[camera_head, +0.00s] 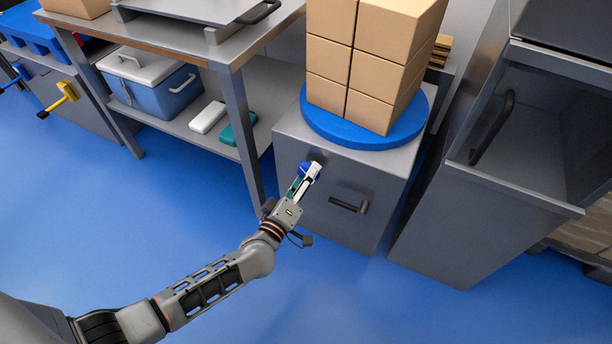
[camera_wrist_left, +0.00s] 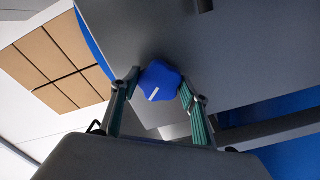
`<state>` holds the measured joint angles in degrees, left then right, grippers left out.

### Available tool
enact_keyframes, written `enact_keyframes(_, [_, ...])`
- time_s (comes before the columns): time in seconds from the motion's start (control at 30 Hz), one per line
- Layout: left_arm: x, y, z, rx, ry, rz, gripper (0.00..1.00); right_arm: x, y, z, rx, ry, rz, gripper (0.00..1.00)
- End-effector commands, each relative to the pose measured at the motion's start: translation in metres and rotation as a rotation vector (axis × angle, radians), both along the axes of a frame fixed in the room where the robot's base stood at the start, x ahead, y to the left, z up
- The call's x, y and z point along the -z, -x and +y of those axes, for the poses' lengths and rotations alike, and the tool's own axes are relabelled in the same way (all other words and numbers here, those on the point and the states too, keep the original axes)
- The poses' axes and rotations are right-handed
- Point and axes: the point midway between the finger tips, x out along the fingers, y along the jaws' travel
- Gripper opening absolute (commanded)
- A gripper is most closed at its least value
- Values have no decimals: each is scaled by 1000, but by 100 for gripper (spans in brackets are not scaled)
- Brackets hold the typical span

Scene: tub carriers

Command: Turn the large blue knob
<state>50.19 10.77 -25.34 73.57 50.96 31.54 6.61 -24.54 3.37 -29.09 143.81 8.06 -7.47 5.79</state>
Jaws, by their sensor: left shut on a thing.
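The large blue knob (camera_wrist_left: 160,80) is on the front face of a grey cabinet (camera_head: 377,225), at its upper left. It has a lobed rim and a white mark that points to the lower left in the left wrist view. My left gripper (camera_wrist_left: 158,90) has one finger on each side of the knob and is shut on it. In the head view my left gripper (camera_head: 306,178) reaches the cabinet front and covers part of the knob (camera_head: 305,169). My right gripper is not in view.
A blue round plate (camera_head: 350,139) with stacked cardboard boxes (camera_head: 372,60) tops the cabinet. A dark handle (camera_head: 348,204) is right of the knob. A workbench (camera_head: 235,120) stands left, a grey open-fronted bin (camera_head: 450,220) right. Blue floor in front is clear.

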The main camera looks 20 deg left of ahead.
Motion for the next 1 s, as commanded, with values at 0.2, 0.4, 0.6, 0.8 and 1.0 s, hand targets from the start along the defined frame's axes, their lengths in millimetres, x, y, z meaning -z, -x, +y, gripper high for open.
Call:
enact_keyframes(0.2, [2,1,-1,1,209,10,23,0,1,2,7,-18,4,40])
enact_keyframes(0.4, [1,1,-1,1,397,16,23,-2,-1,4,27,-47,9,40])
enact_keyframes(0.6, [1,1,-1,2,571,22,23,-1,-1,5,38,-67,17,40])
enact_keyframes(0.8, [0,1,-2,2,708,27,23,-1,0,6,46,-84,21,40])
enact_keyframes(1.0, [0,1,-2,2,798,30,23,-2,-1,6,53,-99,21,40])
